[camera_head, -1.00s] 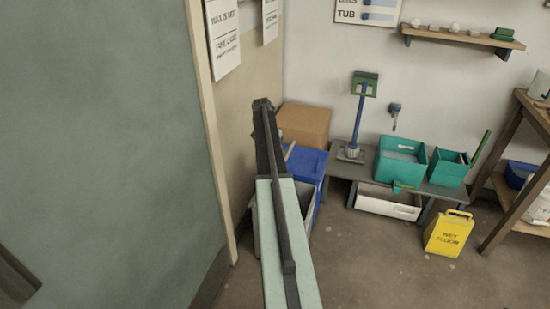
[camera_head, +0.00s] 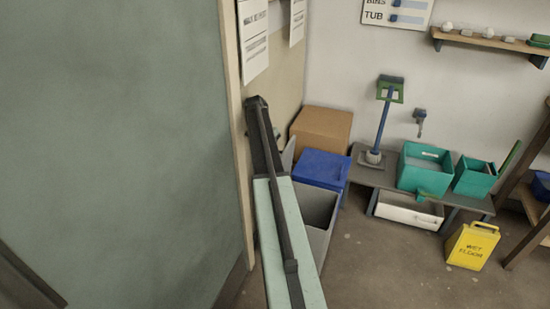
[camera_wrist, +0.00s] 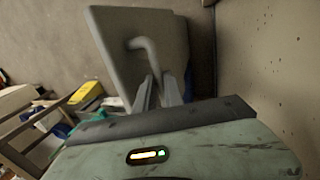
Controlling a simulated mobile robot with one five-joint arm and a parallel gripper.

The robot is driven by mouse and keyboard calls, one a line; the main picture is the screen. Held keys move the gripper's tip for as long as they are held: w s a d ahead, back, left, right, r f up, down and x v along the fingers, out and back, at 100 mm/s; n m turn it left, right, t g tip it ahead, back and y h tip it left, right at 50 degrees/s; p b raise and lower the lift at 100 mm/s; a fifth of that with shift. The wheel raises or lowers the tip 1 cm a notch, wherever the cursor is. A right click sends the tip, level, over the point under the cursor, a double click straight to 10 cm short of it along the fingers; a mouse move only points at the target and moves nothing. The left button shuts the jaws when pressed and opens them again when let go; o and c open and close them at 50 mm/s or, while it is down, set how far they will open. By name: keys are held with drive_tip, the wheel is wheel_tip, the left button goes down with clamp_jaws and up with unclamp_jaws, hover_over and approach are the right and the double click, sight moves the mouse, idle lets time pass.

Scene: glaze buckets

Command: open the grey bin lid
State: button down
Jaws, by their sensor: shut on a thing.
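The grey bin (camera_head: 318,212) stands on the floor beside my arm in the head view, and its open top and inside show. A thin strip of its lid (camera_head: 289,153) stands raised behind my arm. In the wrist view the lid (camera_wrist: 176,38) is a tilted grey panel with a bent grey handle (camera_wrist: 146,45). My gripper (camera_wrist: 158,75) is shut on the handle, its two fingers at the handle's lower end. In the head view my arm hides the gripper and most of the lid.
A blue bin (camera_head: 322,168) and a cardboard box (camera_head: 322,127) stand behind the grey bin. A green door-like panel (camera_head: 130,130) fills the left. A low bench (camera_head: 372,178) holds teal tubs (camera_head: 425,172).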

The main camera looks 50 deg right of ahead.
drive_tip(key=shift+w+d, duration=0.1)
drive_tip(key=c, duration=1.5)
unclamp_jaws()
drive_tip(key=shift+o, duration=0.2)
